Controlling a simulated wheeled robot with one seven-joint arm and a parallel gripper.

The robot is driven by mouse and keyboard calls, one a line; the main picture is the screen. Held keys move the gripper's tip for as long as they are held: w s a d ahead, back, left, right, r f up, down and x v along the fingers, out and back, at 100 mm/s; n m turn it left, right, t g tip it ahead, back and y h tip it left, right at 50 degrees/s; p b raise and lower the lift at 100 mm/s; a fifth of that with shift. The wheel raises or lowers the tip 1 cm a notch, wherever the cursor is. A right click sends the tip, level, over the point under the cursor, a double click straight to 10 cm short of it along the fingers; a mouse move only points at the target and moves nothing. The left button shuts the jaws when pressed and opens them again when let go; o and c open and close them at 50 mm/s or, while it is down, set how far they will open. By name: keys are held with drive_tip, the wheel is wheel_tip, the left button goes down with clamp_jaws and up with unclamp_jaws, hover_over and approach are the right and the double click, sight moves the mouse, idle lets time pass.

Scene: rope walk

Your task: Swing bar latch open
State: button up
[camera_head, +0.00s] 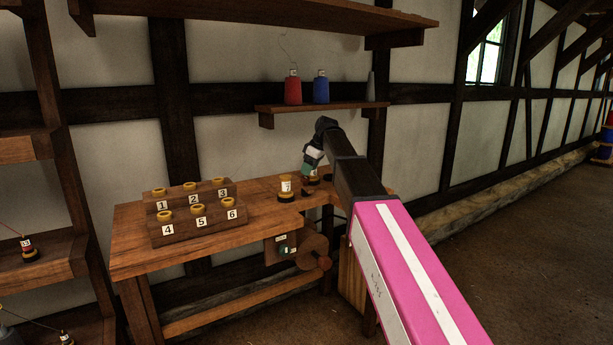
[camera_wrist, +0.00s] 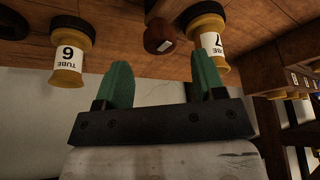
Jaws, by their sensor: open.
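I cannot make out the bar latch for certain in either view. In the head view, a small wooden panel (camera_head: 271,254) with a pale label hangs on the bench front beside a round wooden disc (camera_head: 312,250). My gripper (camera_head: 307,168) is over the right end of the bench, largely hidden by my own arm. In the wrist view, its green fingers (camera_wrist: 163,86) are apart with nothing between them. A dark red-brown round knob (camera_wrist: 160,37) with a small white label shows beyond the fingertips, not touching them.
The workbench (camera_head: 140,248) bears a stepped wooden rack (camera_head: 190,226) with numbered yellow-rimmed holders. A labelled tube 7 (camera_head: 286,185) stands near my gripper; it also shows close by in the wrist view (camera_wrist: 212,44), with tube 6 (camera_wrist: 71,49) opposite. A shelf (camera_head: 330,106) with spools hangs above.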

drive_tip(key=w+v, duration=0.1)
drive_tip(key=v, duration=0.5)
drive_tip(key=shift+s+r, duration=0.4)
drive_tip(key=shift+s, duration=0.15)
drive_tip(key=shift+s+d, duration=0.1)
drive_tip(key=shift+s, duration=0.05)
